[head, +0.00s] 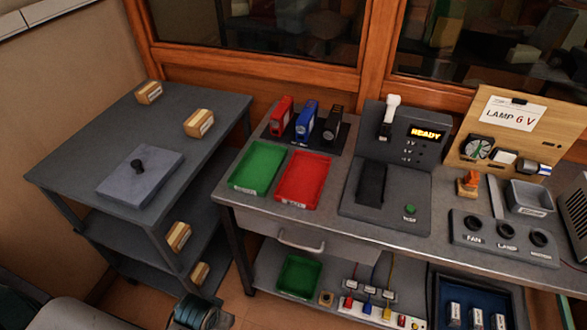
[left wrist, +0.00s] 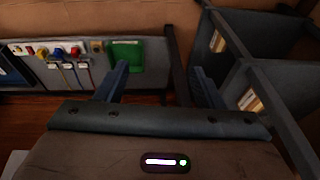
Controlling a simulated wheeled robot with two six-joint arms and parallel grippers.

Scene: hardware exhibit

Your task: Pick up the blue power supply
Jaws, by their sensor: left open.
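The blue power supply (head: 306,121) stands upright in a dark holder (head: 290,142) at the back left of the workbench in the head view. It sits between a red unit (head: 281,116) and a black unit (head: 331,125). My left gripper (left wrist: 161,82) shows in the left wrist view with its two fingers apart and nothing between them. That view looks toward the bench's lower shelf, and the blue power supply is not seen there. My right gripper is in neither view.
A green tray (head: 257,167) and a red tray (head: 303,180) lie in front of the holder. A grey console (head: 392,205) reading READY stands to its right. A grey shelf cart (head: 70,165) stands left of the bench (head: 325,222). Wooden-framed windows rise behind.

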